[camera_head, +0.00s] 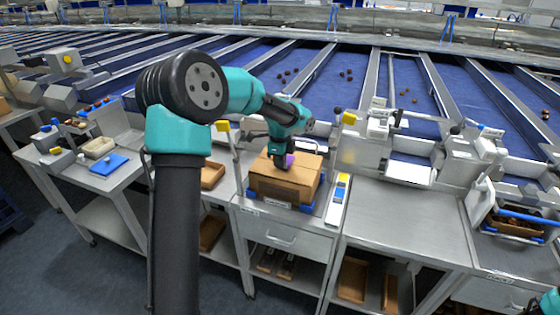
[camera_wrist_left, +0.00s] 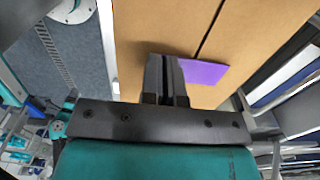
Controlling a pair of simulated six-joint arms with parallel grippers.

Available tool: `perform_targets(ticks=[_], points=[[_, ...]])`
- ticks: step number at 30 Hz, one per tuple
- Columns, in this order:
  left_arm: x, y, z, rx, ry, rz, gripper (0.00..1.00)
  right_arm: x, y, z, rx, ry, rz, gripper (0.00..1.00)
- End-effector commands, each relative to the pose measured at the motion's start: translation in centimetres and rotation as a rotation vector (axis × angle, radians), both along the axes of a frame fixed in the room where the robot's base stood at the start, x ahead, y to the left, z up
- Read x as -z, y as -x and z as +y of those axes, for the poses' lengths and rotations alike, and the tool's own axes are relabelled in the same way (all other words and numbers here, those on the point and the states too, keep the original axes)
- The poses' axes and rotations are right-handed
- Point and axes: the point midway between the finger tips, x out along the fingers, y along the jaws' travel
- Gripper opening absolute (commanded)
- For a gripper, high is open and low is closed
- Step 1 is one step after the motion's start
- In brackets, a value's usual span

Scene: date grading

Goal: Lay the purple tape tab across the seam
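The purple tape tab (camera_wrist_left: 205,73) shows flat against the cardboard box top, at the end of the visible dark seam line (camera_wrist_left: 209,28) in the left wrist view. In the head view the tab (camera_head: 290,160) is a small purple patch beside my left gripper (camera_head: 281,164). The cardboard box (camera_head: 283,184) is closed, on the middle bench. My left gripper's fingers (camera_wrist_left: 166,62) are together with only a narrow gap, at the box top. The tab's left end is hidden behind the fingers; I cannot tell whether they pinch it. My right gripper is out of view.
Blue corner holders (camera_head: 306,208) sit around the box's base. A white strip with yellow and blue pads (camera_head: 338,200) lies right of the box. The bench top to the right (camera_head: 400,210) is clear. A blue tray (camera_head: 108,164) lies on the left bench.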

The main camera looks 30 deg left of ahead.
Motion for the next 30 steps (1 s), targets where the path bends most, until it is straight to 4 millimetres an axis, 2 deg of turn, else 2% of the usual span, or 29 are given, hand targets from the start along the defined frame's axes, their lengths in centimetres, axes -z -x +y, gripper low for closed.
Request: perform_targets(ticks=[12,22,26,30], points=[[0.19,0.0,0.01,0.0,0.0,0.0,0.0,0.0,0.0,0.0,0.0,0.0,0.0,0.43],[0.18,0.0,0.01,0.0,0.0,0.0,0.32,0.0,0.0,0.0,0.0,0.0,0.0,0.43],[0.18,0.0,0.01,0.0,0.0,0.0,0.32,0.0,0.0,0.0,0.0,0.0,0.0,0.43],[0.18,0.0,0.01,0.0,0.0,0.0,0.26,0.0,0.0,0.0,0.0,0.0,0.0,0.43]])
